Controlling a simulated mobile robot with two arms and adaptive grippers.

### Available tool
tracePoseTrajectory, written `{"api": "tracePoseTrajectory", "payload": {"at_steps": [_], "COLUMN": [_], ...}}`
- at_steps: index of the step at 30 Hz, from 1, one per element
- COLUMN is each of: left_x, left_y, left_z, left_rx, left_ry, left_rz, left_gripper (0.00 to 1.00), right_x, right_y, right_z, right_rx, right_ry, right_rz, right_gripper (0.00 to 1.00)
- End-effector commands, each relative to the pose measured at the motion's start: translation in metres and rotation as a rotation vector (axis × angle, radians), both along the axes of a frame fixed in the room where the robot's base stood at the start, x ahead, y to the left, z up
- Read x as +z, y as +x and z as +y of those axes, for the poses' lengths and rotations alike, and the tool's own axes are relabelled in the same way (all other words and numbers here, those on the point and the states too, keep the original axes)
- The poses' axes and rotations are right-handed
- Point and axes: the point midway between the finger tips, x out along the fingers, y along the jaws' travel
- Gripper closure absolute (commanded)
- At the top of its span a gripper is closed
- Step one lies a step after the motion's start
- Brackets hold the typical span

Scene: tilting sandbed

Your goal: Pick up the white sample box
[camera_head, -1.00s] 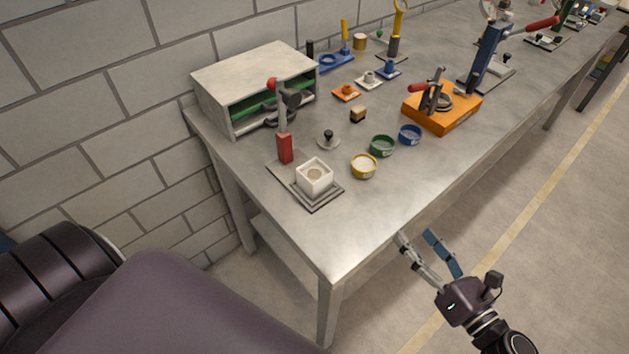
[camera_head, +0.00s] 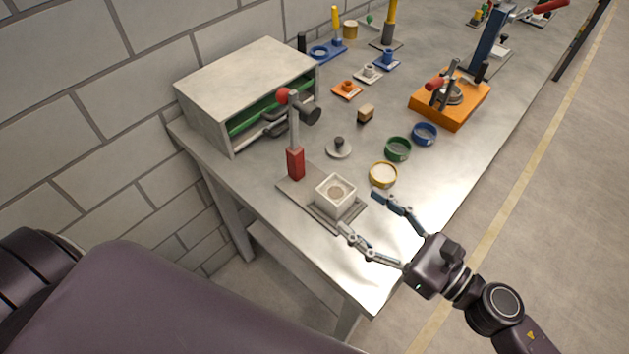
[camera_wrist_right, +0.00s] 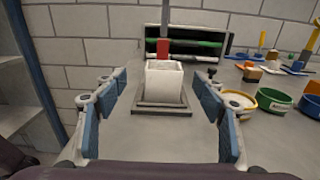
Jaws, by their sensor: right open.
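The white sample box (camera_head: 335,197) is a small open-topped cube with something round and beige inside. It sits upright on a grey stepped plate (camera_head: 294,187) near the table's front end. A post with a red block (camera_head: 295,163), a red knob and a dark lever stands behind it. My right gripper (camera_head: 359,212) is open, with its fingertips just short of the box on the front-right side. In the right wrist view the box (camera_wrist_right: 164,80) is centred ahead between the spread fingers (camera_wrist_right: 164,100), untouched. My left gripper is not in view.
A yellow ring dish (camera_head: 383,175), a green one (camera_head: 398,149) and a blue one (camera_head: 424,133) stand to the right. A round weight with a knob (camera_head: 339,149) lies behind the box. A grey cabinet (camera_head: 247,88) stands at the wall. The front-right table corner is clear.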

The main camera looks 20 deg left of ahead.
Motion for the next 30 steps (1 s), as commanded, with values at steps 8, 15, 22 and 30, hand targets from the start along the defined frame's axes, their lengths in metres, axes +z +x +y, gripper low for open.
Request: {"api": "tracePoseTrajectory", "payload": {"at_steps": [8, 15, 22, 30], "left_x": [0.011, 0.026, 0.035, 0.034], "left_y": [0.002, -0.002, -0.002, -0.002], "left_z": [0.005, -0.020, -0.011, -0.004], "left_rx": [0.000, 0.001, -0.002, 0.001], "left_ry": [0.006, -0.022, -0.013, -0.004], "left_rz": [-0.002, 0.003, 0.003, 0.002], "left_gripper": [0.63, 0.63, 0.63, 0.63], "right_x": [0.002, 0.001, -0.002, -0.004], "right_y": [0.009, 0.022, 0.032, 0.032], "right_z": [0.020, 0.046, 0.070, 0.071], "right_rx": [-0.001, -0.002, -0.001, -0.001], "right_ry": [0.002, 0.003, 0.001, 0.001], "right_rz": [0.002, 0.002, 0.002, 0.002], "right_gripper": [0.36, 0.36, 0.36, 0.37]}}
